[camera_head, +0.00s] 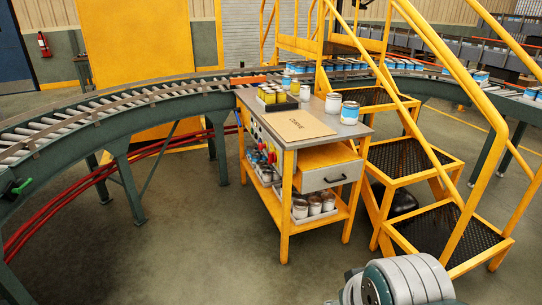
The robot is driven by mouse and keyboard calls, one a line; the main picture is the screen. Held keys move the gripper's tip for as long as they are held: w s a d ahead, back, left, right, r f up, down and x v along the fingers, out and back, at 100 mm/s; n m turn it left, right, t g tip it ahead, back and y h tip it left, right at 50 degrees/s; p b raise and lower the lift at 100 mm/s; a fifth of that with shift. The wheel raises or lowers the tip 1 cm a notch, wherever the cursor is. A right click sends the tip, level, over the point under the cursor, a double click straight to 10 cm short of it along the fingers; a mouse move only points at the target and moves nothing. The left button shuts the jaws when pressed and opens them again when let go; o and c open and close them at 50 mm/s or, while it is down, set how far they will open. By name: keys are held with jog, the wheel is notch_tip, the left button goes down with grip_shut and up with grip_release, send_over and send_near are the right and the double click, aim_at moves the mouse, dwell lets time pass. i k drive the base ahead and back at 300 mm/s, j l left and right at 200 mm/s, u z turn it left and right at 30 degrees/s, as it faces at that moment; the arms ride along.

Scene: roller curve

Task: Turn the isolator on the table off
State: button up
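The yellow-framed table (352,131) stands in the middle, with a grey top and a drawer on its front. Its left side carries a panel with small coloured fittings, seen at a steep angle. A small red fitting (272,157) shows near the panel's front end. It may be the isolator, but it is too small to tell its type or its on or off position. Part of my grey and teal arm shows at the bottom right, in front of the table. My gripper is outside the view.
A brown board (298,124), yellow cans and a blue-white can (350,113) are on the tabletop. Yellow steps (405,153) stand close on its right. A curved roller conveyor (120,108) runs behind and left. The floor (205,235) left of the table is clear.

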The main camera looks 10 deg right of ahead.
aim_at(272, 157)
jog(key=i+l+u, duration=0.1)
jog(key=i+l, duration=0.85)
jog(key=i+j, duration=0.3)
jog(key=i, duration=0.15)
jog(key=i+j+u, duration=0.15)
jog(key=i+j, duration=0.15)
jog(key=i, duration=0.15)
jog(key=i+j, duration=0.25)
jog(key=i, duration=0.2)
jog(key=i+j+u, duration=0.1)
jog(key=i+j, duration=0.5)
jog(key=i, duration=0.1)
